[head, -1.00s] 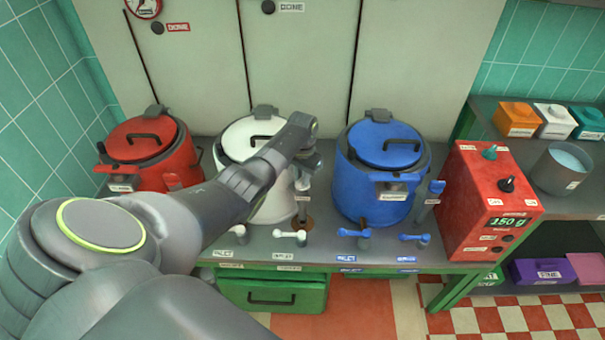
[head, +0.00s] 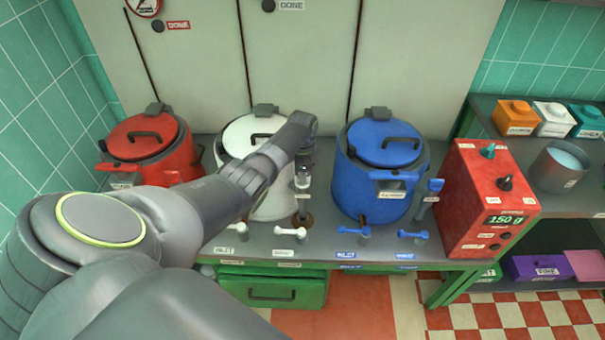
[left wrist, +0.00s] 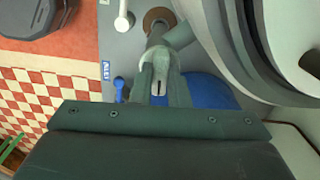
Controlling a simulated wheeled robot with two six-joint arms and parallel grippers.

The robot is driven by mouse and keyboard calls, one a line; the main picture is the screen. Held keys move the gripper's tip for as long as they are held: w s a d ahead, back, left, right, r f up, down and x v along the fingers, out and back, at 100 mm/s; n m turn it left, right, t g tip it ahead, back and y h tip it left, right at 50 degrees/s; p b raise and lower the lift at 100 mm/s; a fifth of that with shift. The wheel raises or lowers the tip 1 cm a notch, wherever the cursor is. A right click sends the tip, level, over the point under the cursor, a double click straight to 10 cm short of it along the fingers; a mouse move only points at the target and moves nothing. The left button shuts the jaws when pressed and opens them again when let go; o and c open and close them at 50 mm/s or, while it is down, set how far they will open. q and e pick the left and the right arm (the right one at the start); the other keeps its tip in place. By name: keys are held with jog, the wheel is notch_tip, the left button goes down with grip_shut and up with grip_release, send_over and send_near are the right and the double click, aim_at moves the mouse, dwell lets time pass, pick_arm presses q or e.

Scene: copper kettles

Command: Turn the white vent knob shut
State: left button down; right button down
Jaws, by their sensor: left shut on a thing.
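The white vent knob (head: 302,183) sits on top of a short upright post at the right side of the white kettle (head: 270,205). My left gripper (head: 303,172) comes down on the knob from above and is shut on it. In the left wrist view the pale knob (left wrist: 160,55) shows between the two fingers (left wrist: 158,85), its post running up to a brown round base (left wrist: 158,18). The fingers hide part of the knob, so its exact turn cannot be told. My right gripper is not in view.
The blue kettle (head: 385,180) with its own blue vent knob (head: 435,186) stands to the right, the red kettle (head: 145,150) to the left. White taps (head: 290,232) and blue taps (head: 355,231) line the counter's front. A red scale box (head: 485,205) stands farther right.

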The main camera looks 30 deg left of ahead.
pick_arm(q)
jog(key=shift+w+r+m, duration=0.1)
jog(key=shift+m, duration=0.5)
jog(key=c, duration=1.4)
grip_release()
jog(key=shift+r, duration=0.6)
notch_tip(320, 180, up, 16)
jog(key=b, duration=0.1)
